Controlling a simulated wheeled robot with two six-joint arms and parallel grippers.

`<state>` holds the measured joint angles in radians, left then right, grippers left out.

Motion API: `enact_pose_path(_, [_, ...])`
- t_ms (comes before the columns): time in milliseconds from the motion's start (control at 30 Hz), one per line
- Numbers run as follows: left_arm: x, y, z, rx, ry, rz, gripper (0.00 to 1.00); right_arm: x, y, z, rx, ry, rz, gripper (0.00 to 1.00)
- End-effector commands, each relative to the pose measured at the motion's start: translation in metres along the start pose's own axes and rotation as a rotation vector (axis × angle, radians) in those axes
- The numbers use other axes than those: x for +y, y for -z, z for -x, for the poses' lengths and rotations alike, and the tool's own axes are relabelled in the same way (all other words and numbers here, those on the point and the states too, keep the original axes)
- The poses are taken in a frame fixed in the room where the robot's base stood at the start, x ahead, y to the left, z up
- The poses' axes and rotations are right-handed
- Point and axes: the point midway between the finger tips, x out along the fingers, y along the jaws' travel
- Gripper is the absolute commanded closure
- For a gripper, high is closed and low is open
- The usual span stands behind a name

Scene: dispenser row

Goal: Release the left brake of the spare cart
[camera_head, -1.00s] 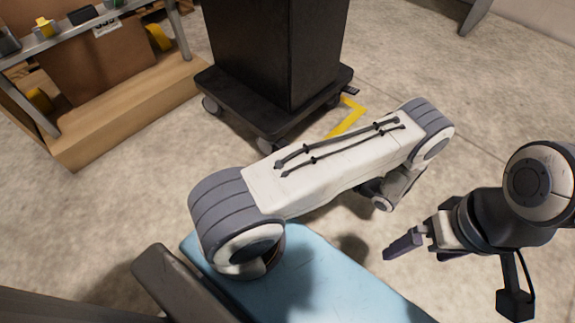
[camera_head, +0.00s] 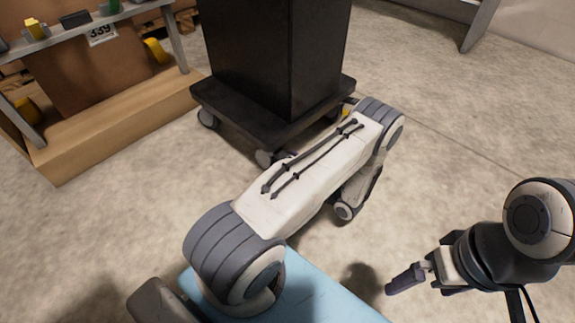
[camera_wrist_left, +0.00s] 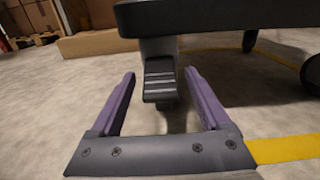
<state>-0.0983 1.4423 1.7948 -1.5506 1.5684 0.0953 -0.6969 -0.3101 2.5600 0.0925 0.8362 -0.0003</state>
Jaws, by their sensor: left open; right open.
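The black cart (camera_head: 270,60) stands on the floor at the top middle of the head view, on a flat base with small casters. In the left wrist view, the cart's base (camera_wrist_left: 230,18) shows at the top. A ridged dark brake pedal (camera_wrist_left: 159,88) hangs below it at a caster. My left gripper (camera_wrist_left: 159,73) is open, with one purple finger on each side of the pedal in the picture; contact cannot be told. In the head view, my left arm hides that gripper. My right gripper (camera_head: 392,287) is at the lower right, away from the cart, holding nothing visible.
A wooden platform (camera_head: 120,127) with a cardboard box (camera_head: 100,80) and a metal shelf (camera_head: 90,32) is left of the cart. Yellow floor tape (camera_wrist_left: 285,149) runs near the cart. Another dark caster (camera_wrist_left: 311,72) is at the right. The floor right of the cart is clear.

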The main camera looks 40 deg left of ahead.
Motion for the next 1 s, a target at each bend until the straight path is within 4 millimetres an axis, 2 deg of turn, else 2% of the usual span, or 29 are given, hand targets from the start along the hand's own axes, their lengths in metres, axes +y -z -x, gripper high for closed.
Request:
enact_pose_path(300, [-0.0002, -0.001, -0.0042, 0.0, 0.001, 0.001, 0.2, 0.0001, -0.0001, -0.0018, 0.0, 0.0, 0.0, 0.0])
enact_pose_path(333, [-0.0002, -0.001, -0.0042, 0.0, 0.001, 0.001, 0.24, 0.0001, -0.0001, -0.0018, 0.0, 0.0, 0.0, 0.0])
enact_pose_path(533, [-0.0002, -0.0008, -0.0039, 0.0, 0.001, 0.0, 1.0, 0.0001, -0.0001, -0.0018, 0.0, 0.0, 0.0, 0.0])
enact_pose_path(1000, [-0.0005, -0.0005, -0.0032, 0.0, 0.001, 0.0, 1.0, 0.0001, -0.0001, -0.0019, 0.0, 0.0, 0.0, 0.0])
